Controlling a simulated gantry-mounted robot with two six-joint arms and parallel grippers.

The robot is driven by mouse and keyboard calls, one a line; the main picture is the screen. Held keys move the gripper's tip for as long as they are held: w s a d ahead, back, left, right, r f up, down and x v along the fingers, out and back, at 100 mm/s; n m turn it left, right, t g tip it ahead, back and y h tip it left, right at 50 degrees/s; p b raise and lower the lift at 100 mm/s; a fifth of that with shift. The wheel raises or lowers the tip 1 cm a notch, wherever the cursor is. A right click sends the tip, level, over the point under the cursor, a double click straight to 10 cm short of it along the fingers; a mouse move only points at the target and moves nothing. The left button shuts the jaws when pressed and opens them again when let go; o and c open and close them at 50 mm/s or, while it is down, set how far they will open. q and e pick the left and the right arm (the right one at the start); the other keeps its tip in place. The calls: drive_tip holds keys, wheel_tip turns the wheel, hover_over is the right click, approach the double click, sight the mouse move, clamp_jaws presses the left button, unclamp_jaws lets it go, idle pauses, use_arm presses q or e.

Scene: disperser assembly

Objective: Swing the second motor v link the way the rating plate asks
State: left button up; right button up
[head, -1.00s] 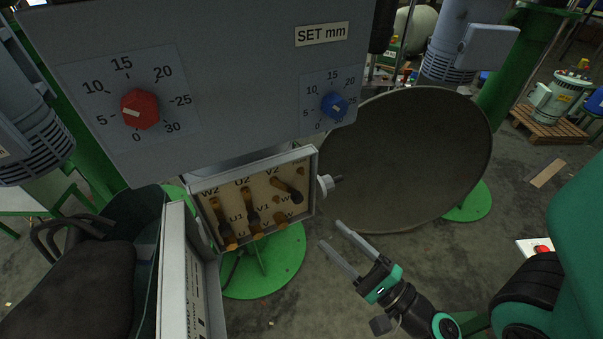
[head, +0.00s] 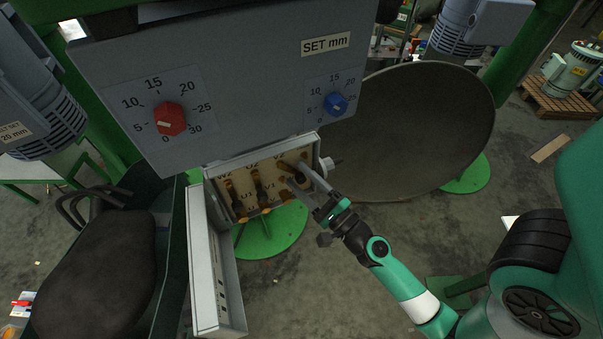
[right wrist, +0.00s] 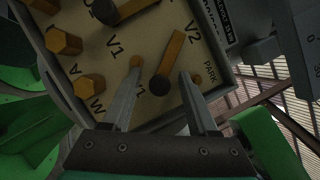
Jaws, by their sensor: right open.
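The open terminal box (head: 209,188) hangs under the grey panel, with brass links and studs on a tan board. In the right wrist view, a brass link (right wrist: 171,56) with a black end runs from near the V2 mark toward a partly covered mark. My right gripper (head: 297,174) is open at the right part of the board; in the right wrist view its fingers (right wrist: 159,75) stand on either side of this link, with gaps. Whether they touch the board is unclear. Another black-ended link (right wrist: 135,10) lies beyond. A plate beside the board is only partly legible. My left gripper is out of view.
The grey panel (head: 230,75) with a red knob (head: 170,119) and a blue knob (head: 335,104) overhangs the box. The box's open door (head: 210,265) hangs at lower left. A large dark dish (head: 420,130) stands at right. Floor space below the gripper is clear.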

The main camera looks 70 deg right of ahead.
clamp_jaws()
drive_tip(key=shift+f, duration=0.1)
idle(1.3)
